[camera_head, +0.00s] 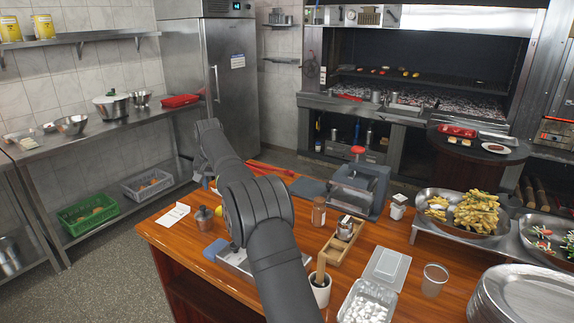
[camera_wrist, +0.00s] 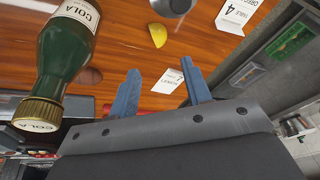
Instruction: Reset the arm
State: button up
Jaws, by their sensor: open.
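In the wrist view my gripper (camera_wrist: 160,88) shows two blue fingers spread apart, with nothing between them. It hangs over the wooden counter (camera_wrist: 115,30). In the camera_head view my dark arm rises from the front of the counter (camera_head: 160,235) and bends toward the left back. My gripper is hidden behind the arm there. A green cola bottle (camera_wrist: 68,50) with a gold cap is close to the left of the fingers in the wrist view, apart from them.
A yellow wedge (camera_wrist: 158,36), a small card (camera_wrist: 168,81) and an order card (camera_wrist: 236,12) lie near the fingers. A brown jar (camera_head: 318,211), a grey press-like device (camera_head: 360,188) and a container of white pieces (camera_head: 368,302) stand right of my arm. Platters fill the right side.

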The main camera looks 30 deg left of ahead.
aim_at(219, 208)
jog(key=x, duration=1.2)
jog(key=shift+d+f, duration=0.1)
notch_tip(219, 208, up, 3)
jog(key=shift+f, duration=0.1)
jog(key=shift+r, duration=0.6)
